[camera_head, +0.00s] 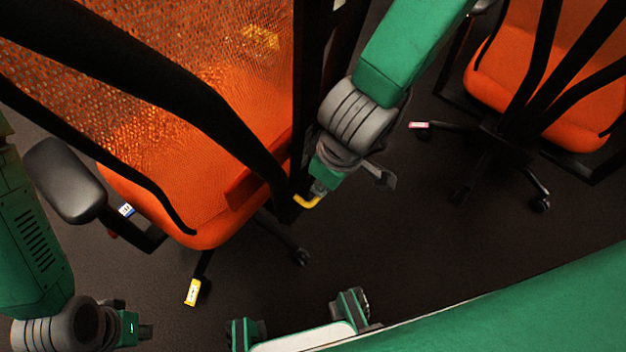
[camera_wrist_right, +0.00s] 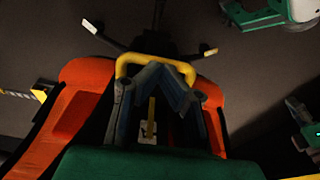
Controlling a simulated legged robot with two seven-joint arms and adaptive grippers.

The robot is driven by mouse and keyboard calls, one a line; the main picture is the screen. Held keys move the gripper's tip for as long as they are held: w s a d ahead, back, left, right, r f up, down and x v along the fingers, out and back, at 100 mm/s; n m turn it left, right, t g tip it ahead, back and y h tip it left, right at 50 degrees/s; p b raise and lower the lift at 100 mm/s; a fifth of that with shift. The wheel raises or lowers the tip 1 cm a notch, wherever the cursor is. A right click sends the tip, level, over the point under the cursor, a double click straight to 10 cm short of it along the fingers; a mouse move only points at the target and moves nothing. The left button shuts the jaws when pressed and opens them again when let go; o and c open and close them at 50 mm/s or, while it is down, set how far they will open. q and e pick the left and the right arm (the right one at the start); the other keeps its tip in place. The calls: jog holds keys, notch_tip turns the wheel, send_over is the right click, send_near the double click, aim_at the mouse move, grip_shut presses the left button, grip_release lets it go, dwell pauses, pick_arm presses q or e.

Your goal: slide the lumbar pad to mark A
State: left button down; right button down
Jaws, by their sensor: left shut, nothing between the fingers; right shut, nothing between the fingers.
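An orange chair (camera_head: 190,200) with a mesh back stands at the left in the head view. A darker red-orange block (camera_head: 258,170), which looks like the lumbar pad, lies by the chair's black back frame. A yellow handle (camera_head: 307,202) sits at the frame's lower end. It also shows in the right wrist view (camera_wrist_right: 155,60), looping around my fingertips. My right gripper (camera_head: 319,188) is shut with nothing held, right at the handle; whether it touches is unclear. My left gripper (camera_head: 145,331) is shut and empty at the lower left. Mark A is not readable.
A second orange chair (camera_head: 550,90) stands at the upper right. The near chair's black armrest (camera_head: 65,180) sticks out to the left. Yellow (camera_head: 192,292), pink (camera_head: 418,125) and blue-white (camera_head: 126,210) tags show on the chairs. Dark floor (camera_head: 400,240) is clear between the chairs.

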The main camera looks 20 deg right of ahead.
jog(key=shift+d, duration=0.2)
jog(key=shift+f+b, duration=0.85)
jog(key=shift+f, duration=0.9)
notch_tip(320, 180, up, 3)
jog(key=p, duration=0.4)
jog(key=shift+a+p, duration=0.1)
jog(key=shift+p, duration=0.3)
jog(key=shift+r, duration=0.1)
notch_tip(320, 180, up, 5)
jog(key=p, duration=0.6)
